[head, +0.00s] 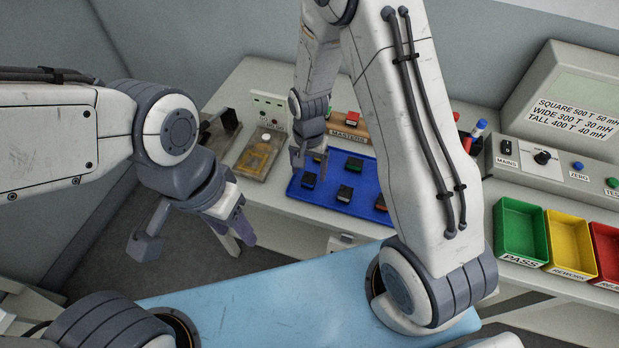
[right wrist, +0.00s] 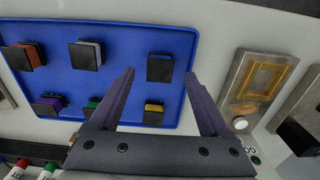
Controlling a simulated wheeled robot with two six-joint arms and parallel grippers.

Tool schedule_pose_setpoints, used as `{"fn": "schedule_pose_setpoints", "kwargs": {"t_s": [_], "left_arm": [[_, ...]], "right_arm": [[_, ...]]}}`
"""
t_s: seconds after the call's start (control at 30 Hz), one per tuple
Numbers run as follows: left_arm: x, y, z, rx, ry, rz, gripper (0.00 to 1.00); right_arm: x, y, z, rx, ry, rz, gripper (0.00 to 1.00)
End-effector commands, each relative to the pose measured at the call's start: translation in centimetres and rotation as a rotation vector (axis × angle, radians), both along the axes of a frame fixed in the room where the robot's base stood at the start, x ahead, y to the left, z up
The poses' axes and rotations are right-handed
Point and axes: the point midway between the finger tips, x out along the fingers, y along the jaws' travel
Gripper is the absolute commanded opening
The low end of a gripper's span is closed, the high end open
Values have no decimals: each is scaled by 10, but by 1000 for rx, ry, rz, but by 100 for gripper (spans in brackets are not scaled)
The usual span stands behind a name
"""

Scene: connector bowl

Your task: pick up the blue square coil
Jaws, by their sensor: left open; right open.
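The blue square coil (right wrist: 161,68), a dark block with a blue edge that blends into the tray, lies on the blue tray (right wrist: 120,78). In the right wrist view it appears between the tips of my open right gripper (right wrist: 159,74). In the head view the coil (head: 308,182) is at the tray's left front, just below my right gripper (head: 309,164), with the fingers above it and apparently not closed on it. My left gripper (head: 194,240) is open and empty, away from the tray over the floor.
Other coils share the tray: yellow (right wrist: 153,113), green (right wrist: 92,104), purple (right wrist: 46,104), grey (right wrist: 86,52) and red-brown (right wrist: 31,56). An amber fixture (head: 259,153) stands left of the tray. Behind is the masters rack (head: 347,130). Green (head: 519,234), yellow and red bins stand right.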

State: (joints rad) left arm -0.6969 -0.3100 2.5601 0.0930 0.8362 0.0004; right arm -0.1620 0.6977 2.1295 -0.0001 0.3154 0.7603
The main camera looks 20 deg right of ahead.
Motion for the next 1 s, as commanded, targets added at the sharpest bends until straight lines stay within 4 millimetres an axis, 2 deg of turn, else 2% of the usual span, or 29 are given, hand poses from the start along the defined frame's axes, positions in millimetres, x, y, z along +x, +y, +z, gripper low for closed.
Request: {"fn": "schedule_pose_setpoints", "kwargs": {"t_s": [0.03,0.2,0.47,0.5,0.57,0.6,0.7,1.0], "left_arm": [[0,0,6,0,0,0,50],[0,0,7,0,0,1,50],[0,0,7,0,0,1,50],[0,0,7,0,0,0,50],[0,0,7,0,0,0,50],[0,0,7,0,0,0,50],[0,0,7,0,0,0,50],[0,0,6,0,0,0,50]], "right_arm": [[-1,-1,-5,0,5,-1,80],[0,-1,-23,0,0,0,80],[0,0,-26,0,-1,1,80],[0,0,-26,0,-1,1,72],[0,0,-26,0,-1,1,49],[0,0,-26,0,-1,1,34],[0,0,-26,0,-1,2,0],[0,0,-25,0,-1,2,0]]}}
